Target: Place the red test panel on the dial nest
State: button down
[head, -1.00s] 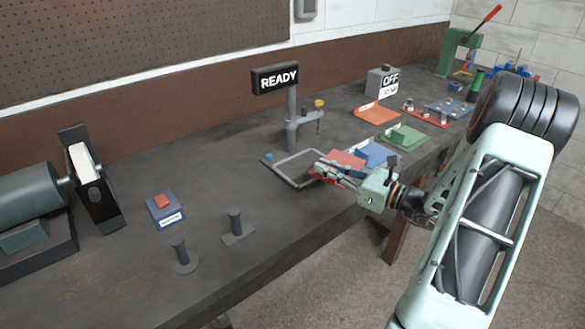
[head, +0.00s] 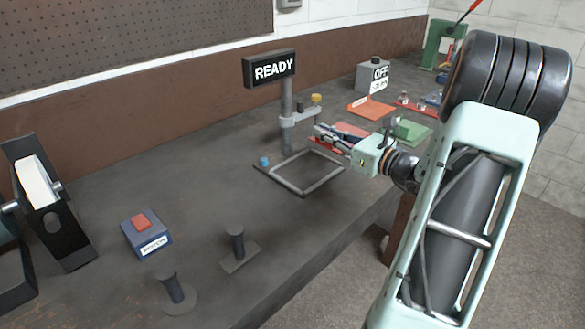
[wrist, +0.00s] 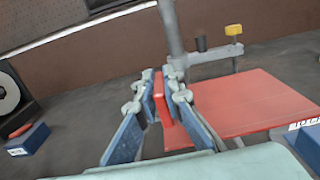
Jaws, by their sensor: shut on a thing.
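My gripper (head: 326,137) is shut on the upright red grip block (wrist: 161,98) of the red test panel, between blue finger pads in the wrist view. In the head view the panel (head: 350,129) is partly hidden behind the gripper and looks raised above the bench. A grey rectangular frame (head: 276,179), apparently the dial nest, lies on the bench to the left of and below the gripper, with a blue knob at its corner. It looks empty.
A post with a READY sign (head: 270,69) and a yellow-topped side arm (head: 305,113) stands behind the frame. Orange (head: 370,107) and green (head: 411,130) panels lie farther back. A red-button box (head: 147,233) and a short post (head: 236,243) stand nearer.

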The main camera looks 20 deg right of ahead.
jog(key=w+a+f, duration=0.1)
jog(key=a+f, duration=0.1)
jog(key=w+a+f, duration=0.1)
jog(key=a+f, duration=0.2)
jog(key=w+a+f, duration=0.2)
jog(key=shift+a+f+b, duration=0.25)
jog(key=shift+a+b, duration=0.15)
jog(key=shift+w+a+f, duration=0.1)
jog(key=shift+f, duration=1.55)
jog(key=shift+f+b, duration=0.15)
jog(key=shift+b, duration=0.15)
jog(key=c, duration=2)
grip_release()
jog(key=shift+c, duration=0.2)
